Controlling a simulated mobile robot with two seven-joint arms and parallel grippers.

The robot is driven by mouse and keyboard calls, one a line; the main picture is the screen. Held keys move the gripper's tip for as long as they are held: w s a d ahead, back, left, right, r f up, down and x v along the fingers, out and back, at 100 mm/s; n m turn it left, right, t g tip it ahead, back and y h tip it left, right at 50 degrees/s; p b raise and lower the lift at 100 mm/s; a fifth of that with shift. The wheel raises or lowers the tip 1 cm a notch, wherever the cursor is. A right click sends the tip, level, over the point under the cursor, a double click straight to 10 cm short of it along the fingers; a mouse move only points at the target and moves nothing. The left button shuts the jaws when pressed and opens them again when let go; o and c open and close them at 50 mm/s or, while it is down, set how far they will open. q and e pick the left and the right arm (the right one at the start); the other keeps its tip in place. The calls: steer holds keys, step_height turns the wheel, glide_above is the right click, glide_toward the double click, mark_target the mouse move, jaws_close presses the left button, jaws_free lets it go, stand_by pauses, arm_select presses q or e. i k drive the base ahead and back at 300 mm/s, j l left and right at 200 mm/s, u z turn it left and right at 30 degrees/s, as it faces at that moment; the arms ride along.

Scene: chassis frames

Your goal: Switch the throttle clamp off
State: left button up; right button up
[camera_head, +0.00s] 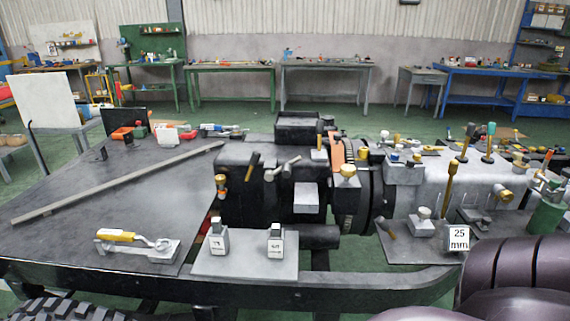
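A clamp with a yellow handle (117,235) lies on the near left part of the dark chassis deck. Its grey metal base plate (130,248) is flat on the deck, and the handle lies nearly level, with a ring-like metal end to its right. No label on it is readable, so I cannot tell for sure that it is the throttle clamp. Several other levers and knobs stand on the machinery, such as a yellow lever (448,188) at the right. Neither of my grippers is in view.
Two small labelled blocks (218,238) (275,242) stand on a grey plate right of the clamp. A long grey bar (120,181) lies across the deck behind it. A "25 mm" sign (459,238) stands at right. Dark ribbed rounded shapes (515,275) fill the lower right corner.

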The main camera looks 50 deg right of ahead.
mark_target(255, 155)
steer(key=l+z, duration=0.1)
steer(key=z, duration=1.15)
steer(key=l+u, duration=0.65)
